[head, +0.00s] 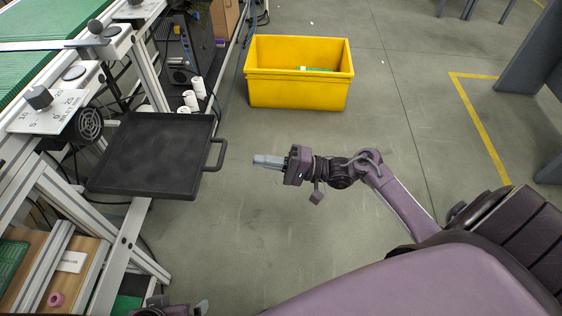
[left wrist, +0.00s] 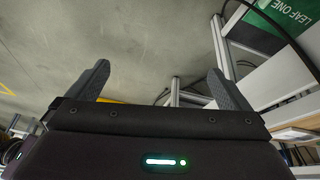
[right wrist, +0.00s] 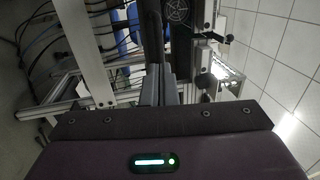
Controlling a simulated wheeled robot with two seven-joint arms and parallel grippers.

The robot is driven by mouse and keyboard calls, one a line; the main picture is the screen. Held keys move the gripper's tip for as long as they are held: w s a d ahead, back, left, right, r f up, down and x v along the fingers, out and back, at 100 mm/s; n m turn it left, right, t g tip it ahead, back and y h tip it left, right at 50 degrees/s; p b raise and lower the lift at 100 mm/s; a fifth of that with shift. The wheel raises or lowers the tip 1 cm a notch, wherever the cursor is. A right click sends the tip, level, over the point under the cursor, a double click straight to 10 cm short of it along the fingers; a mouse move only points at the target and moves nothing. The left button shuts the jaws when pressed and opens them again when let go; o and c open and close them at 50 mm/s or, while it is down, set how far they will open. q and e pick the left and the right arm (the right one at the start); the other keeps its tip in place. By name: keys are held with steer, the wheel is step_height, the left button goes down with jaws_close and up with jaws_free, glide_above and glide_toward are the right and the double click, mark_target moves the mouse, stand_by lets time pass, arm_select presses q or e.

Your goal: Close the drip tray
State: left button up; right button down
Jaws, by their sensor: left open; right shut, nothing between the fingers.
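The drip tray (head: 158,152) is a flat black square tray with a raised rim. In the head view it sticks out from the conveyor frame over the floor. Its bar handle (head: 219,155) is on its right side. My right gripper (head: 257,161) is shut and empty, pointing left at the handle with a gap between them. In the right wrist view its fingers (right wrist: 159,82) are together, with a dark upright strip beyond them, likely the tray edge-on. My left gripper (left wrist: 160,85) is open and empty in the left wrist view; little of that arm shows at the head view's bottom edge.
A yellow bin (head: 299,88) stands on the floor beyond my right gripper. White cylinders (head: 190,100) stand behind the tray. A wooden shelf (head: 75,262) with a pink ring sits at lower left. The floor between tray and right arm is clear.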

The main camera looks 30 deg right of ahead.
arm_select(q)
steer(key=shift+w+d+f+b, duration=0.15)
steer(key=shift+d+b, duration=0.25)
steer(key=shift+d, duration=0.2)
arm_select(e)
steer(key=x, duration=0.6)
steer(key=shift+w+a, duration=0.2)
steer(key=shift+a, duration=0.1)
steer(key=shift+r, duration=0.1)
